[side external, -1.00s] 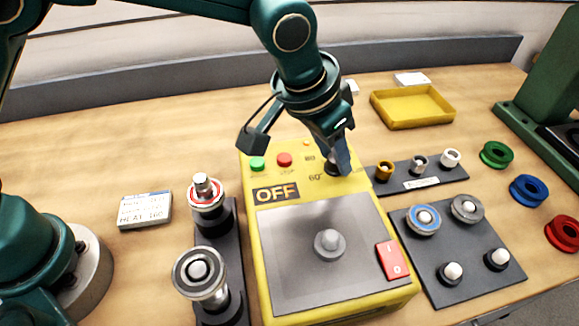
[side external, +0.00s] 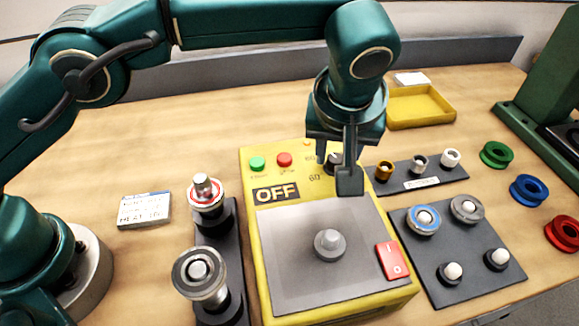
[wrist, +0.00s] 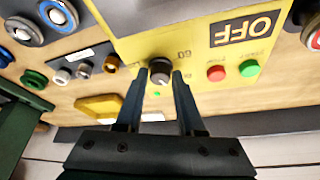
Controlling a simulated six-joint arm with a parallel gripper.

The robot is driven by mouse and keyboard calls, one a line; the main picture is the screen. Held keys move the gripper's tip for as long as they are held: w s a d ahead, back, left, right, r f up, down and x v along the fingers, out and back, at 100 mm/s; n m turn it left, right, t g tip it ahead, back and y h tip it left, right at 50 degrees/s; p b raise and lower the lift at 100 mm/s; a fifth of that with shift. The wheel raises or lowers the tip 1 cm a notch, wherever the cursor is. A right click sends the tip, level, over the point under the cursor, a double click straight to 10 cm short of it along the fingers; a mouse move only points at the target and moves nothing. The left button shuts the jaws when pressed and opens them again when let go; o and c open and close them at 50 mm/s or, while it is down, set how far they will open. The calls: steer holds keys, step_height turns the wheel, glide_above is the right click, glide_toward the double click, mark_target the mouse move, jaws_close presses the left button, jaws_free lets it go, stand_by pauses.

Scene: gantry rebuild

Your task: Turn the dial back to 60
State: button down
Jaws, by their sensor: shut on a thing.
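The dial (side external: 333,160) is a small dark knob at the upper right of the yellow machine (side external: 249,215). The wrist view shows the dial (wrist: 160,70) from above, between the fingertips. My gripper (side external: 338,172) points down at it and is shut on it, one finger on each side. The near finger partly hides the dial in the side view. A printed "60" (side external: 315,178) is beside the dial on the panel, with a smaller mark above it. I cannot read which mark the dial points to.
Green (side external: 257,163) and red (side external: 284,159) buttons and an OFF display (side external: 276,193) are left of the dial. A red rocker switch (side external: 392,260) is at the machine's lower right. A black rack with small fittings (side external: 419,172) stands close on the right. A yellow tray (side external: 420,108) is behind.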

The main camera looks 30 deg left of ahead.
mark_target(336, 159)
steer(key=shift+n, duration=0.5)
steer(key=c, duration=0.5)
jaws_free()
steer(key=shift+v, duration=1.4)
steer(key=shift+s+d+r, duration=0.1)
steer(key=shift+d+r, duration=0.05)
steer(key=s+d, duration=0.1)
steer(key=s, duration=0.2)
steer(key=s+d, duration=0.2)
steer(key=s, duration=0.2)
steer(key=s+d, duration=0.2)
steer(key=s, duration=0.1)
steer(key=shift+s+d, duration=0.2)
steer(key=shift+s, duration=0.05)
